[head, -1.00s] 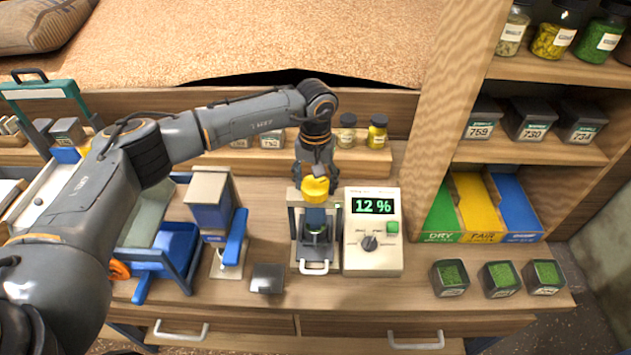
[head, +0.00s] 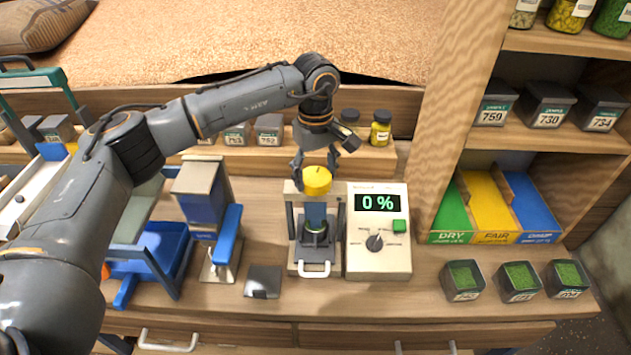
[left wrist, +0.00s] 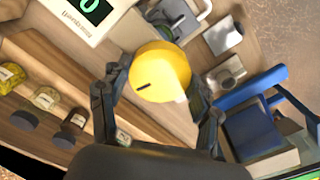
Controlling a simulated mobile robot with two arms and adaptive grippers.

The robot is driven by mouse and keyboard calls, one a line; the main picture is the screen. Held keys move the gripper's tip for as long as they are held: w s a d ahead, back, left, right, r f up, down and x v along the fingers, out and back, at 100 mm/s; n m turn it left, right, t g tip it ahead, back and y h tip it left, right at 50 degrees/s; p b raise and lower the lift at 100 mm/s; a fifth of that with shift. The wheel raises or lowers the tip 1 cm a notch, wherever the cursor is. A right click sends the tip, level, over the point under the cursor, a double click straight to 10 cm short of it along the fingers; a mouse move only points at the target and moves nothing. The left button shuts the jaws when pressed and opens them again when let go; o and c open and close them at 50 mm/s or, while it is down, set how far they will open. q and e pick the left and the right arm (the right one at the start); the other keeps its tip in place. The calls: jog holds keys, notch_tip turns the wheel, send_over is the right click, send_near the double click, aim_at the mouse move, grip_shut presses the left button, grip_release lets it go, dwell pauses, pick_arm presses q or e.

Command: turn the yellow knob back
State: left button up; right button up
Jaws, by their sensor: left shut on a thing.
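My left gripper (head: 316,165) is at the knob from behind and above, a finger on either side. In the left wrist view the knob (left wrist: 160,72) lies between the two fingers (left wrist: 160,98), with a dark slot mark on its top. The gripper is shut on the knob, though its contact is hard to make out. The meter (head: 379,232) beside the press reads 0 %. My right gripper is not in view.
A blue-and-grey device (head: 208,215) stands left of the press, with a small dark block (head: 263,281) in front. Jars (head: 380,128) stand on a ledge behind. Several green-filled cups (head: 462,280) stand at the right. The bench front is mostly clear.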

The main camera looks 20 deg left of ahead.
pick_arm(q)
jog(key=n+b, duration=0.2)
jog(key=n, duration=0.2)
jog(key=shift+f+n+b, duration=0.15)
jog(key=shift+n+b, duration=0.15)
jog(key=shift+b, duration=0.1)
jog(key=n+b, duration=0.1)
jog(key=n, duration=0.2)
jog(key=shift+n+b, duration=0.35)
jog(key=shift+n, duration=0.05)
jog(key=n+b, duration=0.1)
jog(key=n, duration=0.3)
jog(key=shift+b, duration=0.3)
jog(key=n+b, duration=0.1)
jog(key=n, duration=0.4)
jog(key=shift+n, duration=0.4)
jog(key=n+b, duration=0.1)
jog(key=n, duration=0.3)
jog(key=shift+n, duration=0.3)
jog(key=n+b, duration=0.1)
jog(key=n, duration=0.4)
jog(key=n+b, duration=0.1)
jog(key=n, duration=0.4)
jog(key=shift+n, duration=0.4)
jog(key=n, duration=0.4)
jog(key=shift+r+n+b, duration=0.2)
jog(key=shift+n+b, duration=0.2)
